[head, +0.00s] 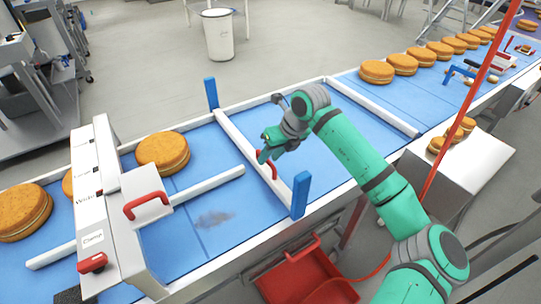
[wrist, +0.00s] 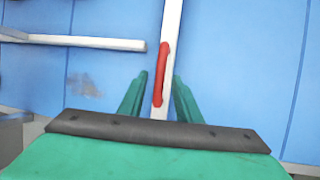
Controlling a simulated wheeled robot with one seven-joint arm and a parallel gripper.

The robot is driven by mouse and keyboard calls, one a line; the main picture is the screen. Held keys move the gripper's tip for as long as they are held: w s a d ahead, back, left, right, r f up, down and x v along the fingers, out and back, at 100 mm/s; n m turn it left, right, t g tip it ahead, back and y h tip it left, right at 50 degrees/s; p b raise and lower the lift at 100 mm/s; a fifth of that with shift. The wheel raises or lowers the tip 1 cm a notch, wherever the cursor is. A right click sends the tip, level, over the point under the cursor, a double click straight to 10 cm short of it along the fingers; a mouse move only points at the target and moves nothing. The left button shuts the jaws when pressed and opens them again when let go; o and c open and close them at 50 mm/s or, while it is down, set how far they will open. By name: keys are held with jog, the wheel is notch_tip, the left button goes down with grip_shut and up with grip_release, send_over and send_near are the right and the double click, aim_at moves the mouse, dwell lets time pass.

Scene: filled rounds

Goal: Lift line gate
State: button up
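The line gate is a white bar (head: 233,132) lying across the blue conveyor between two blue posts (head: 211,92) (head: 300,194). My gripper (head: 266,150) is over the bar at the handle. In the wrist view its two green fingers (wrist: 158,90) are apart, one on each side of the bar and the handle's near end. Whether they touch the handle cannot be told.
Filled rounds (head: 163,151) sit on the belt at left, by a white machine (head: 105,200) with a red handle. More rounds (head: 403,63) line the belt at upper right. A second white bar (head: 373,107) crosses the belt. A red bin (head: 305,276) is below the front edge.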

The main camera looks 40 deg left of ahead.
grip_shut()
notch_tip(320, 180, up, 11)
jog(key=shift+r, duration=0.15)
dwell(0.4)
grip_release()
jog(key=v, duration=1)
jog(key=shift+d+r, duration=0.2)
jog(key=shift+r, duration=0.1)
